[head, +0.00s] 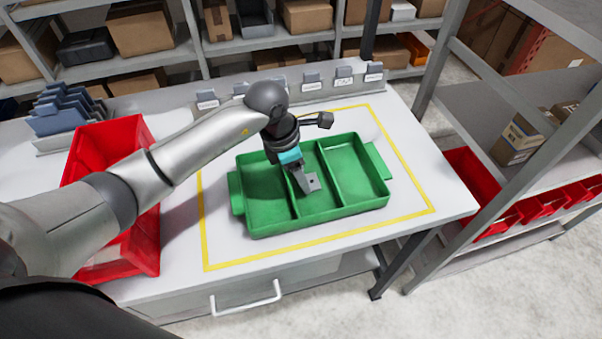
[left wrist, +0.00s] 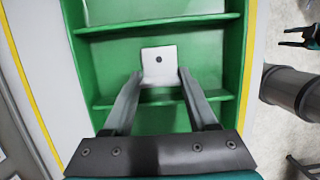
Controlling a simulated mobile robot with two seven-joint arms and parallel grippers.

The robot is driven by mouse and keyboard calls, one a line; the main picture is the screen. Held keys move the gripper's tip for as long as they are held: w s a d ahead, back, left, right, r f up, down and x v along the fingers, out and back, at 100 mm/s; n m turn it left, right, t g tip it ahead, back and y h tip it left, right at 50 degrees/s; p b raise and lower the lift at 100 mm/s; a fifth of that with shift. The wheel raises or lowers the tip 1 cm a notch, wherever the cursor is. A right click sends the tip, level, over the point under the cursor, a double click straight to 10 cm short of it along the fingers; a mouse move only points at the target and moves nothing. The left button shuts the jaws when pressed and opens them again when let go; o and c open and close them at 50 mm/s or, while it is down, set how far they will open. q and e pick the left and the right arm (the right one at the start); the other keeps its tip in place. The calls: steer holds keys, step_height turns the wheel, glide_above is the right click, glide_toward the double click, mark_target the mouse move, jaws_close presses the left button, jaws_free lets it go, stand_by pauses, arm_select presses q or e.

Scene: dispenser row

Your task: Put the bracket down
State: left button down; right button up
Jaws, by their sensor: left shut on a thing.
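The bracket (head: 313,182) is a small light grey plate with a dark hole. My left gripper (head: 308,187) is shut on it, with the bracket between its fingertips in the left wrist view (left wrist: 158,66). Gripper and bracket are over the middle compartment of the green tray (head: 262,233), between its two dividers. I cannot tell whether the bracket touches the tray floor. My right gripper (left wrist: 291,37) shows small at the right edge of the left wrist view, empty, its fingers apart, away from the tray.
A yellow outline (head: 207,235) on the white table frames the tray. A red bin (head: 148,225) stands left of it, partly behind my left arm. Labelled dispensers (head: 311,83) line the back edge. A grey shelf rack (head: 510,95) with red bins stands at right.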

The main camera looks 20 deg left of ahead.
arm_select(q)
steer(key=shift+f, duration=0.25)
steer(key=shift+c, duration=1)
jaws_free()
steer(key=v, duration=1.2)
steer(key=shift+p, duration=0.4)
steer(key=shift+r, duration=0.1)
